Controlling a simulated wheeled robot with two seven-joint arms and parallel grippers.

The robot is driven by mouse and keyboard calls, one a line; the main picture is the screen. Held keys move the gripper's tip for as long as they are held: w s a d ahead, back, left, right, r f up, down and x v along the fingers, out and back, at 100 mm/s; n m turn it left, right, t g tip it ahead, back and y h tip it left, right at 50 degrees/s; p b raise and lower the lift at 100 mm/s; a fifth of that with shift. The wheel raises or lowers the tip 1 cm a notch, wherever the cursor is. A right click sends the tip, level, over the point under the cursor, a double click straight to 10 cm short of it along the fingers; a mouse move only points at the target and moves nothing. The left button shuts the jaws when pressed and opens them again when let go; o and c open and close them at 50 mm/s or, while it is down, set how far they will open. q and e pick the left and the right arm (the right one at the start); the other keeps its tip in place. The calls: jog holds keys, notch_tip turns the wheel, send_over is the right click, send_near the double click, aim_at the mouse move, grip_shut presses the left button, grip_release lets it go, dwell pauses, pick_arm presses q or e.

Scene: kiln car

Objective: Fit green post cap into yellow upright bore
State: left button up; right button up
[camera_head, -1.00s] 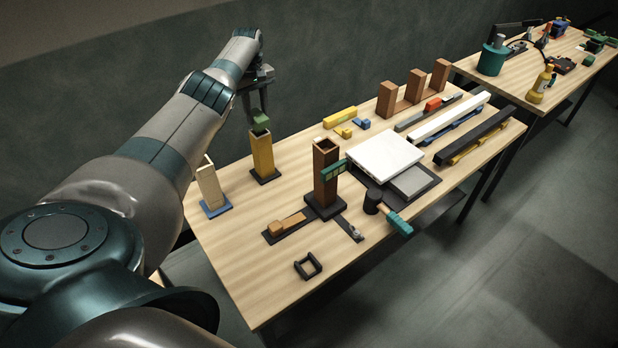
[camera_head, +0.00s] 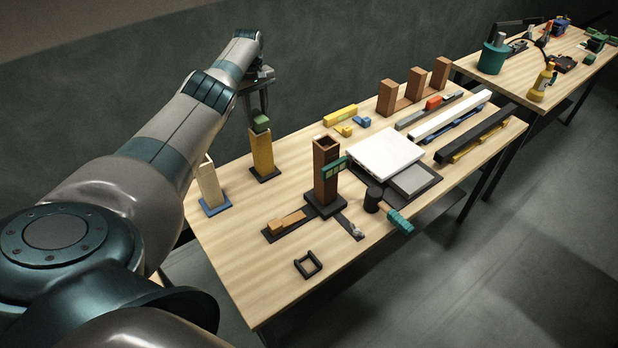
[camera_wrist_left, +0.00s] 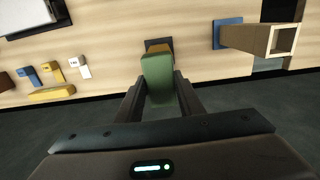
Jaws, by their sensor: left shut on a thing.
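The green post cap (camera_head: 261,123) sits between the fingers of my left gripper (camera_head: 263,108), which is shut on it. The cap is directly above the yellow upright (camera_head: 262,152), which stands on a dark base near the table's back left edge. In the head view the cap's underside meets or nearly meets the upright's top; I cannot tell if it is inside the bore. In the left wrist view the green cap (camera_wrist_left: 158,78) hides most of the yellow upright (camera_wrist_left: 158,48) and its bore. My right gripper is not in view.
A hollow pale upright (camera_head: 209,185) on a blue base stands left of the yellow one. A brown hollow post (camera_head: 326,170) stands to the right. A white slab (camera_head: 385,153), a teal-handled mallet (camera_head: 398,220) and a small dark frame (camera_head: 307,264) lie farther right and in front.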

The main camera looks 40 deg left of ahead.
pick_arm(q)
jog(key=shift+f+b, duration=0.7)
jog(key=shift+f, duration=0.25)
dwell(0.3)
jog(key=o, duration=1.3)
jog(key=shift+o, duration=0.4)
jog(key=shift+r, duration=0.2)
jog(key=shift+r+p, duration=1.2)
jog(key=shift+p, duration=0.1)
jog(key=shift+r, duration=2.6)
